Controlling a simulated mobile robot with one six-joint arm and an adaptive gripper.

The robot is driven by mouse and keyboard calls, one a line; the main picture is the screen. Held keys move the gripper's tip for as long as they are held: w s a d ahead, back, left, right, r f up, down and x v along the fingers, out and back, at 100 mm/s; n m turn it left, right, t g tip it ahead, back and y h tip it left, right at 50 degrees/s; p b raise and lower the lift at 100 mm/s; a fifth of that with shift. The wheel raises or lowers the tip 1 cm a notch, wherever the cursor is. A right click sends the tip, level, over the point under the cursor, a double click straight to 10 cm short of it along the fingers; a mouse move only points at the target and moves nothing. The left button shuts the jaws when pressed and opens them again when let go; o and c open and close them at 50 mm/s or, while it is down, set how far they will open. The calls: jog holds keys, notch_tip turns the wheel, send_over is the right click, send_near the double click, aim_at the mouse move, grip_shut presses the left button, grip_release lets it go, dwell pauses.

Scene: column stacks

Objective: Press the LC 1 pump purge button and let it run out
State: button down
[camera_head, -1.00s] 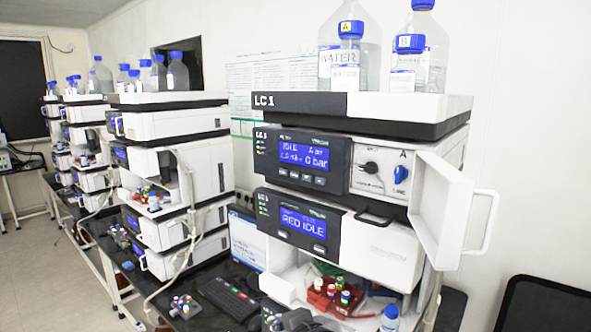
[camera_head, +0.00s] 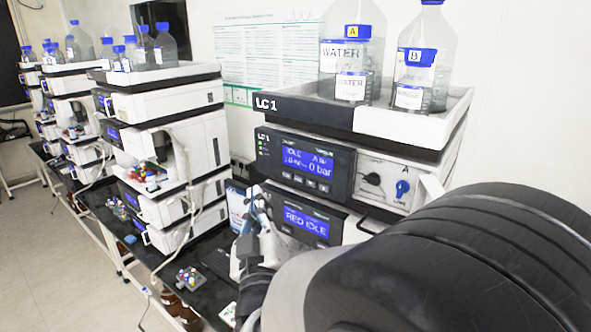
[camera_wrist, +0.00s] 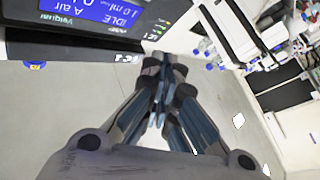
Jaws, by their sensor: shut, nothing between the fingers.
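The LC 1 pump (camera_head: 262,173) is the upper module of the near stack. Its blue display (camera_head: 307,160) reads IDLE and 0 bar. A row of small buttons (camera_head: 303,182) lies under the display; I cannot read their labels. The display also shows upside down at the top left of the wrist view (camera_wrist: 97,9). My gripper (camera_head: 257,193) is shut and empty. In the head view it overlaps the lower left of the stack, below and left of the buttons. In the wrist view its fingers (camera_wrist: 164,68) point up the picture, apart from the pump's face.
A black knob and a blue knob (camera_head: 402,189) sit right of the display. Bottles (camera_head: 420,65) stand in the top tray (camera_head: 395,122). My arm hides the right foreground and the lower stack. Other stacks (camera_head: 165,140) stand left.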

aim_at(299, 179)
dwell(0.3)
jog(key=w+d, duration=0.5)
jog(key=w, duration=0.2)
jog(key=shift+d+p, duration=0.2)
jog(key=shift+p, duration=0.2)
jog(key=shift+w+d, duration=0.1)
dwell(1.2)
jog(key=shift+w+d+b, duration=0.2)
jog(key=shift+b, duration=0.4)
jog(key=shift+w+d+b, duration=0.25)
jog(key=shift+w+b, duration=0.1)
dwell(0.4)
dwell(0.4)
jog(key=shift+s+a+b, duration=0.55)
jog(key=shift+s, duration=0.15)
